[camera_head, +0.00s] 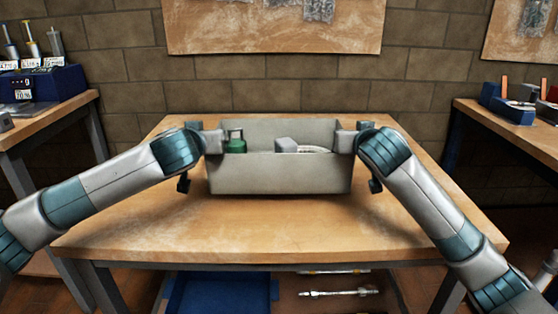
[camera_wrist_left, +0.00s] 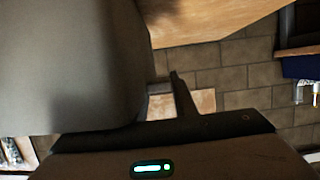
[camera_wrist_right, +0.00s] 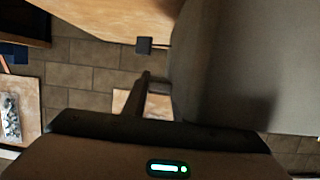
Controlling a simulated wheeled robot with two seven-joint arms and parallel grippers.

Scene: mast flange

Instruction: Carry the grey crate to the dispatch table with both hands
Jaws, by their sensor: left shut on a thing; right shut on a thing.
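The grey crate (camera_head: 280,175) is upright and level over the middle of the wooden table (camera_head: 280,235) in the head view. I cannot tell if its base touches the tabletop. It holds a green bottle-like item (camera_head: 236,142) and a pale grey item (camera_head: 288,145). My left gripper (camera_head: 214,141) is shut on the crate's left end, and my right gripper (camera_head: 346,141) on its right end. The crate's grey wall fills much of the left wrist view (camera_wrist_left: 70,60) and the right wrist view (camera_wrist_right: 245,60). The fingertips are mostly hidden.
A side table at left bears a blue device (camera_head: 45,85); one at right bears a blue tray (camera_head: 508,108). A brick wall with a board (camera_head: 275,25) stands behind. A blue bin (camera_head: 215,292) is under the middle table, whose front part is clear.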

